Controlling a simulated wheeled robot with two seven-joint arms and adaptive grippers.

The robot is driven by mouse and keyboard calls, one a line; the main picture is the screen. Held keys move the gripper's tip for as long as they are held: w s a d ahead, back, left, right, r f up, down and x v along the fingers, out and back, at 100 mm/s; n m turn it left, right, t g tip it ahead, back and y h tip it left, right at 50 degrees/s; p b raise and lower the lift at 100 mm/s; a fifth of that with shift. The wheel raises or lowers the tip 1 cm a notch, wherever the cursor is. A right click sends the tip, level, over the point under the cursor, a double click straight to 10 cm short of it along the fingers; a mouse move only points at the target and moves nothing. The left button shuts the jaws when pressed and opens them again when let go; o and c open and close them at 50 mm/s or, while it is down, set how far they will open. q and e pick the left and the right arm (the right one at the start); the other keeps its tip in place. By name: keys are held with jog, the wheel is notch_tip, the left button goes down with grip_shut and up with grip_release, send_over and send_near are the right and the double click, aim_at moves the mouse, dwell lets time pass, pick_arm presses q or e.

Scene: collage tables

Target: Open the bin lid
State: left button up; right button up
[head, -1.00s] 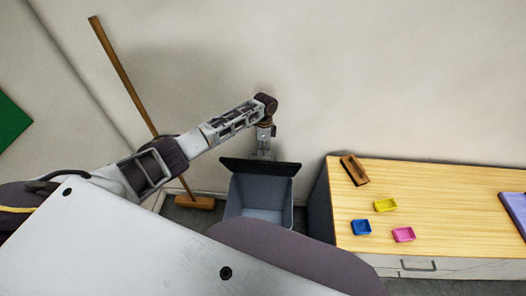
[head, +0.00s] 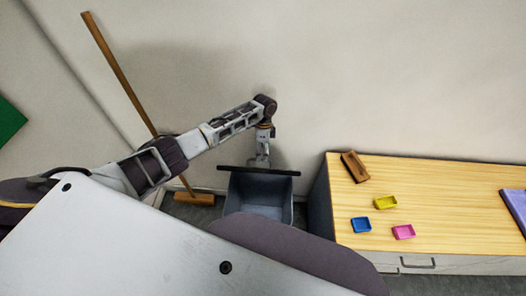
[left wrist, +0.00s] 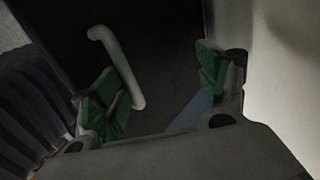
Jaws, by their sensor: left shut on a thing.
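The grey bin (head: 258,193) stands on the floor against the wall, left of the wooden-topped cabinet. Its dark lid (head: 235,168) is raised at the back and shows almost edge-on as a thin bar, so the inside of the bin is visible. My left gripper (head: 262,158) is at the lid, behind its top edge. In the left wrist view, the left gripper's green fingers (left wrist: 160,88) stand on both sides of a dark panel. A pale curved handle (left wrist: 122,65) lies against the left finger. My right gripper is out of view.
A broom (head: 120,75) leans against the wall at the left.

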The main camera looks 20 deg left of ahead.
pick_arm(q)
jog(key=shift+f, duration=0.15)
jog(key=shift+w+a+r, duration=0.1)
jog(key=shift+w+r, duration=0.1)
jog(key=shift+r, duration=0.5)
jog(key=c, duration=0.5)
notch_tip(320, 180, up, 11)
jog(key=w, duration=0.1)
jog(key=shift+w+a+f, duration=0.15)
jog(key=shift+w+a, duration=0.1)
jog(key=shift+w, duration=0.15)
jog(key=shift+f, duration=0.1)
